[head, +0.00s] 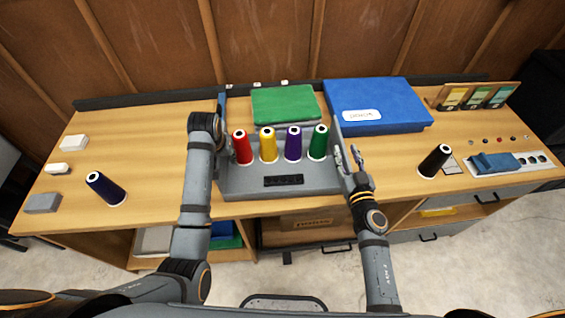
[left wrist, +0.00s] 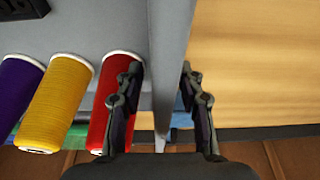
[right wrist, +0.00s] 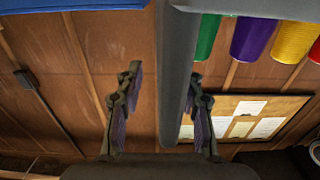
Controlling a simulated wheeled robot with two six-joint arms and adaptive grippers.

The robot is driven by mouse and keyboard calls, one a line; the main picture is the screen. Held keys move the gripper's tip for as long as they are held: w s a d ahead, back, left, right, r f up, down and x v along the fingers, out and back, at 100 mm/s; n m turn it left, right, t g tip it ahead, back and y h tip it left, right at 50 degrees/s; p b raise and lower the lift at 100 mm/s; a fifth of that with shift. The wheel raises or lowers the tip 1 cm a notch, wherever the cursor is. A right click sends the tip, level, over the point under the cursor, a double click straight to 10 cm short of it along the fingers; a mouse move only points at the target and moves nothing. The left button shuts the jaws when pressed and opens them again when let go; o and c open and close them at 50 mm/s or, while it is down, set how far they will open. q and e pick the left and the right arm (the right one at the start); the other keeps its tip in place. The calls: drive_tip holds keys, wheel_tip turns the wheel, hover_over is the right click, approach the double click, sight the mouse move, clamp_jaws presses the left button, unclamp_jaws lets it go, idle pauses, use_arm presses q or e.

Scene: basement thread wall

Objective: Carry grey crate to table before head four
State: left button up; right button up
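The grey crate (head: 240,182) is at the middle of the table (head: 140,130), near its front edge, and looks to rest on the top. Upright in it stand a red spool (head: 242,148), a yellow spool (head: 268,145), a purple spool (head: 292,144) and a green spool (head: 318,143). My left gripper (left wrist: 160,75) is open, its fingers on either side of the crate's left wall (left wrist: 172,40). My right gripper (right wrist: 162,80) is open around the right wall (right wrist: 178,60), with a clear gap on one side. The head view partly hides both fingertips.
Behind the crate lie a green box (head: 285,104) and a blue box (head: 375,105). Bare tabletop lies on both sides of the crate.

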use_arm(q)
drive_tip(key=shift+w+f, duration=0.1)
drive_tip(key=shift+f, duration=0.15)
use_arm(e)
drive_tip(key=shift+w, duration=0.2)
use_arm(q)
clamp_jaws()
use_arm(e)
clamp_jaws()
use_arm(q)
drive_tip(key=shift+a, duration=0.1)
drive_tip(key=shift+r, duration=0.15)
use_arm(e)
drive_tip(key=shift+r, duration=0.1)
